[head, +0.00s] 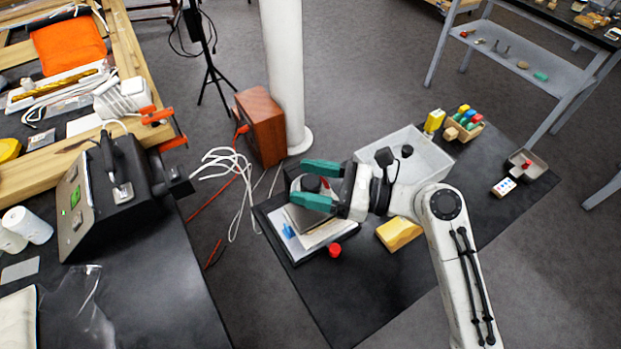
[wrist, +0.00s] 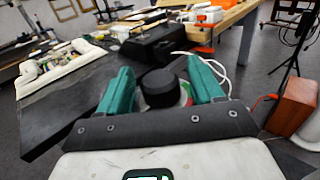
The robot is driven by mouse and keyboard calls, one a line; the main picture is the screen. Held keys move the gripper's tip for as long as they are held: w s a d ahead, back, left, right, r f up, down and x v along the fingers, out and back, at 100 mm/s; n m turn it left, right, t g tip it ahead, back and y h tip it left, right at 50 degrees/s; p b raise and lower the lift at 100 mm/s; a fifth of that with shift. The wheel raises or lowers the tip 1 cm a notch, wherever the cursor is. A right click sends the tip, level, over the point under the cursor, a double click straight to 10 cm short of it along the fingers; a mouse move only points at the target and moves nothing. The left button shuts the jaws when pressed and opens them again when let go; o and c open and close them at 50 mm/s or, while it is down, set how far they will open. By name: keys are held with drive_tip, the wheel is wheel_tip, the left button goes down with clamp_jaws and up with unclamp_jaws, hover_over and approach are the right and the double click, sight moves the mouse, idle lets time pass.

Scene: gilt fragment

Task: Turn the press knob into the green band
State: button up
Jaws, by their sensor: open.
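The press (head: 290,240) is a flat dark unit with a grey block and a pale sheet on its base. My gripper (head: 318,184) has teal fingers, spread open on either side of the knob. In the wrist view the fingers are apart from the knob, with gaps visible. A sliver of a coloured dial (wrist: 186,94), with red and green, shows at the knob's right. Most of the dial and any pointer are hidden.
A red cap (head: 335,250) and a yellow block (head: 398,233) lie near the press. A grey bin (head: 425,150) stands behind my wrist. A wooden box (head: 262,125) and white column (head: 283,70) stand behind. A workbench (head: 150,300) is at left. Cables lie on the floor between.

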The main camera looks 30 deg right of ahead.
drive_tip(key=shift+c, duration=0.5)
drive_tip(key=c, duration=0.8)
drive_tip(key=shift+c, duration=0.2)
